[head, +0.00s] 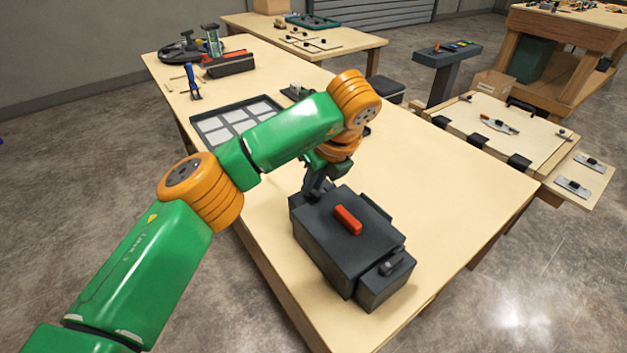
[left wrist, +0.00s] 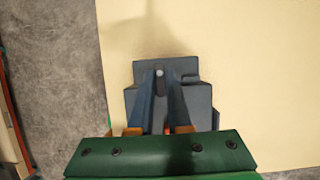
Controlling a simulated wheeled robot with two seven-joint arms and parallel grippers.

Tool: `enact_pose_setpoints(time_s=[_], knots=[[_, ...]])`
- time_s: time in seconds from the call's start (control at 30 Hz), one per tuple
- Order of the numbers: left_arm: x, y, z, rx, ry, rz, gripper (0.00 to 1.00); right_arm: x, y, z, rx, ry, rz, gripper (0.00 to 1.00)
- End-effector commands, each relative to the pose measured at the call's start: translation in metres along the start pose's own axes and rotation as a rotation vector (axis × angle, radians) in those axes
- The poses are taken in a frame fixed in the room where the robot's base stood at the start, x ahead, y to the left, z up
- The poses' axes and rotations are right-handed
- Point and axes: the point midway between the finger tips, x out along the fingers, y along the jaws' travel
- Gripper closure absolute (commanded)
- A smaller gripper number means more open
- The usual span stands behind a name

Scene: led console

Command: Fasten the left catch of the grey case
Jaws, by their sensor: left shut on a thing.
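The grey case (head: 330,235) stands near the table's front edge, with a red handle (head: 348,219) on its lid. One catch (head: 391,266) shows at its near right end. My left gripper (head: 313,190) is at the opposite, far left end and shut on the left catch there, which the gripper mostly hides in the head view. My right gripper is not in view.
A dark tray with pale squares (head: 196,126) lies behind my left arm on the same table (head: 470,190). A blue-handled tool (head: 193,82) and a red-and-black box (head: 229,63) stand further back. The table right of the case is clear.

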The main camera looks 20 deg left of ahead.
Motion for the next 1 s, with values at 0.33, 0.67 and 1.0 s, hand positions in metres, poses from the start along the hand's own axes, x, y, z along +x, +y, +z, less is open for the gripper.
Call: enact_pose_setpoints(time_s=[0.33, 0.67, 1.0], knots=[[0.000, 0.000, 0.001, -0.001, -0.001, -0.001, 0.54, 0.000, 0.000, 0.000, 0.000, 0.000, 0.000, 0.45], [-0.046, -0.001, 0.002, -0.002, -0.005, -0.005, 0.54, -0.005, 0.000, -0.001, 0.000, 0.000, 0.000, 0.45], [-0.071, 0.000, 0.001, -0.002, 0.000, -0.001, 0.54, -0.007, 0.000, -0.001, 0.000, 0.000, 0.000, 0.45]])
